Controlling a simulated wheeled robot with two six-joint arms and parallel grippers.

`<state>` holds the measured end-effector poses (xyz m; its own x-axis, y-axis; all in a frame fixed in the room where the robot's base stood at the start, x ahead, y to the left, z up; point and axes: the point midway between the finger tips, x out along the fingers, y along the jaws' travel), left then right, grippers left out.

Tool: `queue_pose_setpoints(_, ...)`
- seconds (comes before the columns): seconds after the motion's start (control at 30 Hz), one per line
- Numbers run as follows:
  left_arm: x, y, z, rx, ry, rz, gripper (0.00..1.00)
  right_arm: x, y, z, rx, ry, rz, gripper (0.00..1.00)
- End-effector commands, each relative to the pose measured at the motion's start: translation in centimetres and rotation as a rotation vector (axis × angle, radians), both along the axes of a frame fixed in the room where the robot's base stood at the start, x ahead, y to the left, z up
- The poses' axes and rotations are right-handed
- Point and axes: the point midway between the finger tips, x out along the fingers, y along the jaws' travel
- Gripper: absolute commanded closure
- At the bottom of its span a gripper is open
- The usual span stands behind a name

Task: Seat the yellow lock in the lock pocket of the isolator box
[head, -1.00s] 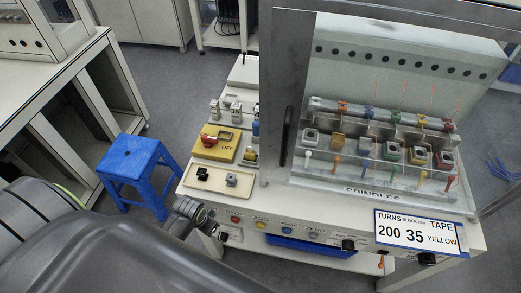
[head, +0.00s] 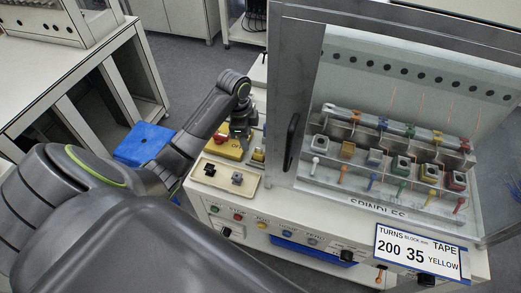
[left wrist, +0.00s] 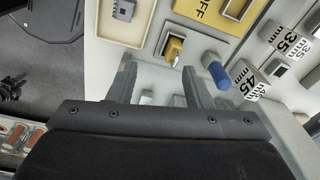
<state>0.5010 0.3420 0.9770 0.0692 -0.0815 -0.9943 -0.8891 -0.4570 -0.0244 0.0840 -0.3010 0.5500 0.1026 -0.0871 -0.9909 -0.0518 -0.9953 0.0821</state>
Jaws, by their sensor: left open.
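The yellow isolator box (head: 225,147) lies on the bench with a red knob (head: 221,137) on it. In the left wrist view part of its yellow face (left wrist: 202,22) shows, with "OFF" lettering and a pale-framed opening (left wrist: 237,8). The yellow lock (left wrist: 173,49) with a grey metal part is beside the box, beyond my fingertips; it also shows in the head view (head: 258,155). My left gripper (left wrist: 158,68) is open and empty, pointing down, apart from the lock. In the head view it partly hides the box. My right gripper is not in view.
A blue cylinder (left wrist: 216,73) stands right of the lock, near my finger, with white "45" and "35" mm blocks (left wrist: 249,79) beyond. A machine frame with spindles (head: 378,204) stands right.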

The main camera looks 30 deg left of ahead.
Motion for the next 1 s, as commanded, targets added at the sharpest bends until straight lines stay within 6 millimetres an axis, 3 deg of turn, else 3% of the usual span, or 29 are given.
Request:
queue_pose_setpoints(0.03,1.4,0.4,1.9,-0.001,0.001,-0.055,0.55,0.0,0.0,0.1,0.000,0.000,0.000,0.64)
queue_pose_setpoints(0.13,3.0,0.9,4.4,-0.011,0.010,-0.150,0.55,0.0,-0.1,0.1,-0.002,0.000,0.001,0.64)
queue_pose_setpoints(0.33,4.1,1.3,6.6,-0.024,0.018,-0.237,0.55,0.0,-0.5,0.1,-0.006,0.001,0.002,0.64)
queue_pose_setpoints(0.57,4.2,1.1,5.0,-0.025,0.018,-0.242,0.55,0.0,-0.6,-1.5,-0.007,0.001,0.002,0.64)
queue_pose_setpoints(1.0,4.3,0.4,-0.3,-0.025,0.017,-0.239,0.55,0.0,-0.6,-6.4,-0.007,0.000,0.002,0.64)
